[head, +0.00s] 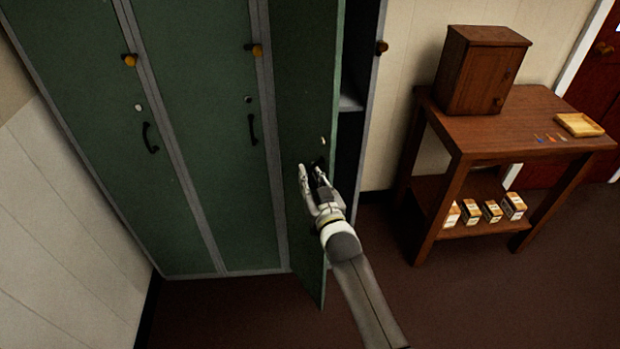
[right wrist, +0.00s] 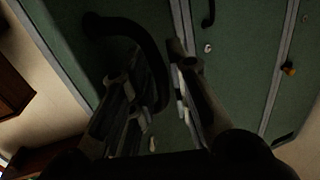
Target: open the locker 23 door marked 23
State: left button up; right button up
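A bank of green locker doors fills the left of the head view. The rightmost door (head: 303,90) stands partly open, swung out, with the dark locker inside (head: 358,60) showing to its right. No number is readable on any door. My right gripper (head: 311,168) is at this door's front by its black handle (head: 321,163), below a small pale lock. In the right wrist view the curved handle (right wrist: 150,50) passes between the fingers of my right gripper (right wrist: 160,75); the fingers look apart, and contact is unclear. My left gripper is not in view.
Two more green doors (head: 80,110) (head: 205,130) to the left are shut. A wooden table (head: 480,135) at the right bears a small wooden cabinet (head: 480,75) and a yellow tray (head: 579,124); small boxes (head: 491,211) sit on its lower shelf. Floor in front is clear.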

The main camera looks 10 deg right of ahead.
jog(key=shift+o, duration=1.1)
jog(key=shift+w+a+r, duration=0.1)
jog(key=shift+w+r, duration=0.05)
jog(key=shift+r, duration=0.2)
jog(key=shift+s+f, duration=0.2)
jog(key=shift+s, duration=0.1)
jog(key=v, duration=1.1)
jog(key=shift+s, duration=0.3)
jog(key=shift+f, duration=0.2)
